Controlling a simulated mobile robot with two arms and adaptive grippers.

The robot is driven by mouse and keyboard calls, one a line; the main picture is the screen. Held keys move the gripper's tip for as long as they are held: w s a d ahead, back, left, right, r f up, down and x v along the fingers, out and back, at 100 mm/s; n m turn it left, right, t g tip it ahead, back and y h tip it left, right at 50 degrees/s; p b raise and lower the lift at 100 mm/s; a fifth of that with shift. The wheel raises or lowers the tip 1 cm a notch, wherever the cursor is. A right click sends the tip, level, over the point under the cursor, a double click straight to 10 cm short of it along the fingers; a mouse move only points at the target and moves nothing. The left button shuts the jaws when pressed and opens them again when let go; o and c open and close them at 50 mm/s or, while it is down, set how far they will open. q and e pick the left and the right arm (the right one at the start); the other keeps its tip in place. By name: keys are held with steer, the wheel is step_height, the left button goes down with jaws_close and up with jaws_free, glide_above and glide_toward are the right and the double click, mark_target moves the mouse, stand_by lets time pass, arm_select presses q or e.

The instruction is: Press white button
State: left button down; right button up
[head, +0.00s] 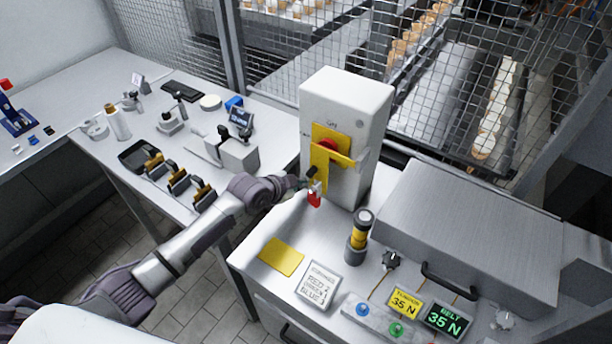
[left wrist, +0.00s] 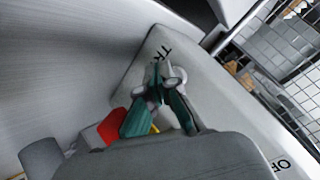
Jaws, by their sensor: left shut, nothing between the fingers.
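My left gripper (head: 313,184) is shut and empty, low at the front of this box. In the left wrist view its green fingers (left wrist: 160,80) come together close to a pale face with dark lettering; I cannot tell if they touch it. My right gripper is not in view.
The console has a striped cylinder (head: 358,237), a blue button (head: 363,309), a green button (head: 397,329) and a display (head: 446,318). A grey metal housing (head: 470,230) stands at right. A side table (head: 75,150) holds small tools. Wire mesh fencing (head: 270,45) runs behind.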

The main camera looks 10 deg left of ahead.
arm_select(q)
steer(key=shift+s+a, duration=0.15)
steer(key=shift+s, duration=0.3)
steer(key=shift+p, duration=0.3)
steer(key=shift+s+a+r, duration=0.1)
steer(key=shift+s+a, duration=0.05)
steer(key=shift+s, duration=0.15)
steer(key=shift+s+a+p, duration=0.25)
steer(key=shift+s+p, duration=0.35)
steer(key=shift+s, duration=0.05)
steer(key=shift+s+a+p, duration=0.2)
steer(key=shift+s+p, duration=0.4)
steer(key=shift+s+a+p, duration=0.25)
steer(key=shift+s+p, duration=0.15)
steer(key=shift+s, duration=0.35)
